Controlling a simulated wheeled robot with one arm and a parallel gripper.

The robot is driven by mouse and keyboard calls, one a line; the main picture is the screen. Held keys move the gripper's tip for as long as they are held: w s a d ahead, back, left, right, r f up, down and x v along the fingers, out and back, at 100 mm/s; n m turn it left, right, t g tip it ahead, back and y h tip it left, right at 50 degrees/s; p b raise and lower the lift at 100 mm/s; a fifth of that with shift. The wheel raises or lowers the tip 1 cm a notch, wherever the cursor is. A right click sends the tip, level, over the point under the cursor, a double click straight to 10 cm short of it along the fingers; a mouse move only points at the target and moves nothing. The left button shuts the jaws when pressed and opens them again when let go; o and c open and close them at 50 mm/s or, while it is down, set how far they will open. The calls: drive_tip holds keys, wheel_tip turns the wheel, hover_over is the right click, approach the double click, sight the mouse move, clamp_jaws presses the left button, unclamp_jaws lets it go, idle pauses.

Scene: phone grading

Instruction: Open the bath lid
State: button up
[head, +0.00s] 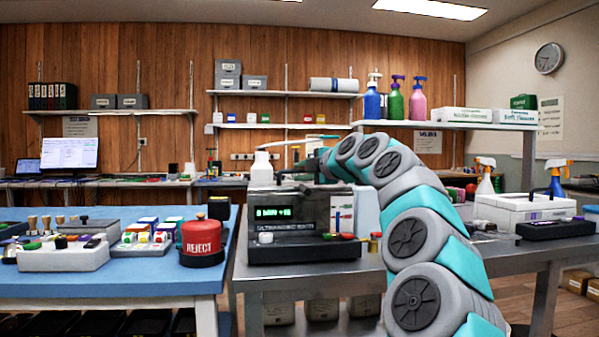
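The ultrasonic bath (290,240) is a grey box with a dark front, a green-lit display and small knobs, standing on a steel bench. Its lid cannot be told apart clearly, and I cannot tell whether it is open or shut. My arm curves up from the bottom right and bends over toward the top of the bath. My gripper (312,168) is at the arm's far end, just above or behind the bath's top. It is small, dark and partly hidden, so its fingers cannot be made out.
A white bottle (262,168) stands at the bath's left rear. A blue table (120,280) at left holds a red REJECT container (203,242) and trays. A white case (520,212) and spray bottles (485,180) stand on the bench at right.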

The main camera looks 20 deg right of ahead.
drive_tip(key=shift+w+a, duration=0.15)
drive_tip(key=shift+w, duration=0.3)
clamp_jaws()
idle(1.2)
